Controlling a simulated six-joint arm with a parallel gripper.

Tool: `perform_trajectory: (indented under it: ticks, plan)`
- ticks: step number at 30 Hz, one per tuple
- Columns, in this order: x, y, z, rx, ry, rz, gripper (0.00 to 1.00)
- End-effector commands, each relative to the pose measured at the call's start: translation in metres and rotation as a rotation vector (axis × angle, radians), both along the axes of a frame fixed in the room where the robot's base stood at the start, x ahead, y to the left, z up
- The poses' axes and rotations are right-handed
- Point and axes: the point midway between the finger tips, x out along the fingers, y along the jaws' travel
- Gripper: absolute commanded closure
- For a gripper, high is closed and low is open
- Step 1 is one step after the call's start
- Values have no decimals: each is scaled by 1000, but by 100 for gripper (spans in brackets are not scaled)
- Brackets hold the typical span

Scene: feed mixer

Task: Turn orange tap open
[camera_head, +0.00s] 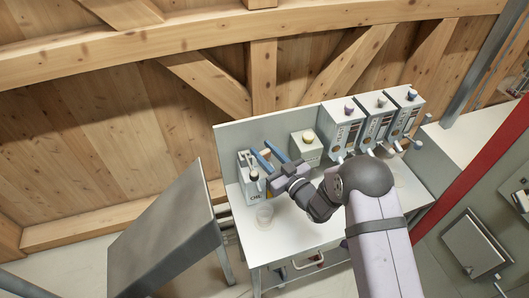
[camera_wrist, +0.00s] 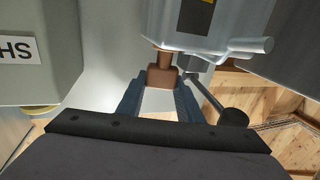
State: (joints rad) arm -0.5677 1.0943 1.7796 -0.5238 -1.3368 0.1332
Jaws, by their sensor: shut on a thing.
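In the wrist view, the orange tap (camera_wrist: 160,76) is a brownish-orange block under a light grey dispenser (camera_wrist: 215,25). My gripper (camera_wrist: 160,88) has its two blue fingers on either side of this block and is shut on it. The tap cannot be made out in the head view. A thin metal lever with a dark round knob (camera_wrist: 233,118) sits right of the tap in the wrist view.
A clear cup (camera_head: 264,216) stands on the worktable (camera_head: 296,236) in front of the OIL dispenser. A cream-topped box (camera_head: 306,149) and several tall dispensers (camera_head: 375,118) line the back. A grey metal table (camera_head: 165,240) stands at the left. A red beam (camera_head: 473,165) slants at the right.

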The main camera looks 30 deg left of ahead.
Motion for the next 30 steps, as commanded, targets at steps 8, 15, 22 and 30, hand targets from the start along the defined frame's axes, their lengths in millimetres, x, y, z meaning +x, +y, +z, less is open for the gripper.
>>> perform_trajectory:
  ticks: [8, 15, 22, 30]
  plan:
    - [-1, 1, 1, 6, -2, -142, 90]
    - [0, 0, 2, 3, -3, -175, 90]
    - [0, 0, 2, 2, -4, -174, 60]
    - [0, -1, 1, 1, -2, -173, 59]
